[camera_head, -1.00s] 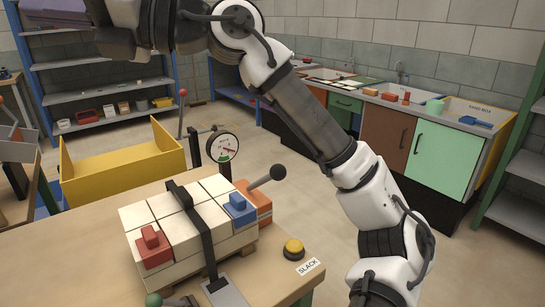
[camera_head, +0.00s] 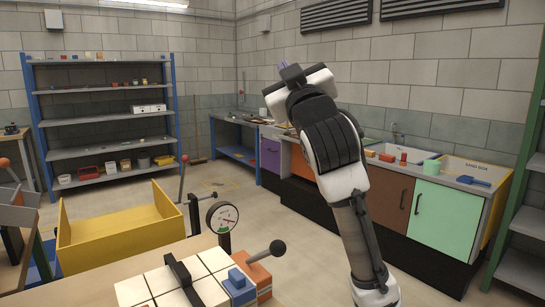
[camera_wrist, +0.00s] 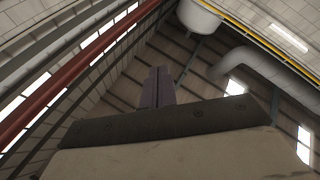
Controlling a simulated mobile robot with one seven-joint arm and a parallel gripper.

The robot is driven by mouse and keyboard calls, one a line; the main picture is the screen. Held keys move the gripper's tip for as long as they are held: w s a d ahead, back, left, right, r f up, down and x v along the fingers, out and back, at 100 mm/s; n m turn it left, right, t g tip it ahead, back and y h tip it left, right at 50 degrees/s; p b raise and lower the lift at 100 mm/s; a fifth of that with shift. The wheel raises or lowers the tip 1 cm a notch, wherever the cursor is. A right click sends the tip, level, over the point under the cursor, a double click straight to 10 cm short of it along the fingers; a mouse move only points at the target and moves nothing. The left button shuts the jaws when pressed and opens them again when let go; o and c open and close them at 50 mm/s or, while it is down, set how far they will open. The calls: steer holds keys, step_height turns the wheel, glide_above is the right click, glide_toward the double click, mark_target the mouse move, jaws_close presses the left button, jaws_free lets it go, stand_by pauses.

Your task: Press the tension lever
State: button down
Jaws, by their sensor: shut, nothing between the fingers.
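The tension lever (camera_head: 278,247) is a grey rod with a dark ball knob. It slants up to the right from an orange housing (camera_head: 259,272) beside the white bricks. A black strap (camera_head: 185,278) runs over the strapped white bricks (camera_head: 216,262). A round gauge (camera_head: 222,217) stands behind them, its needle toward the right. My gripper (camera_head: 283,64) is raised high above and beyond the lever, far from it. In the wrist view my gripper's fingers (camera_wrist: 158,88) are together, empty, and point up toward the roof.
A yellow open bin (camera_head: 110,240) stands left behind the table. A blue shelf unit (camera_head: 105,110) is at the back left. A counter with a green cabinet door (camera_head: 445,220) runs along the right wall. The bench's front part is cut off below.

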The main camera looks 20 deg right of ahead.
step_height(320, 180, down, 7)
steer(key=w+d+g+y, duration=0.1)
steer(key=g+y, duration=0.1)
steer(key=g, duration=0.2)
steer(key=n+g+y, duration=0.1)
steer(key=g+y, duration=0.1)
steer(key=g, duration=0.1)
glide_above(272, 244)
steer(key=w+d, duration=0.2)
steer(key=d, duration=0.2)
step_height(272, 244, down, 7)
steer(key=s+a+f+n+g+y, duration=0.1)
steer(key=s+f+n+g, duration=0.1)
steer(key=f, duration=0.3)
steer(key=s+a+f+n+g+y+p, duration=0.1)
steer(key=s+f+g+y, duration=0.1)
steer(key=s+f+g, duration=0.2)
step_height(272, 244, down, 2)
steer(key=shift+s+a+f+n+g+p, duration=0.1)
steer(key=shift+s+a+n+g+p, duration=0.25)
steer(key=shift+s, duration=0.25)
steer(key=p+x, duration=0.2)
steer(key=x, duration=0.8)
steer(key=shift+s+d+f+p, duration=0.25)
steer(key=shift+s+d+f, duration=0.3)
steer(key=shift+d, duration=0.15)
steer(key=shift+s+d+f+p, duration=0.2)
steer(key=shift+s+d+f, duration=0.3)
steer(key=shift+d+f, duration=0.15)
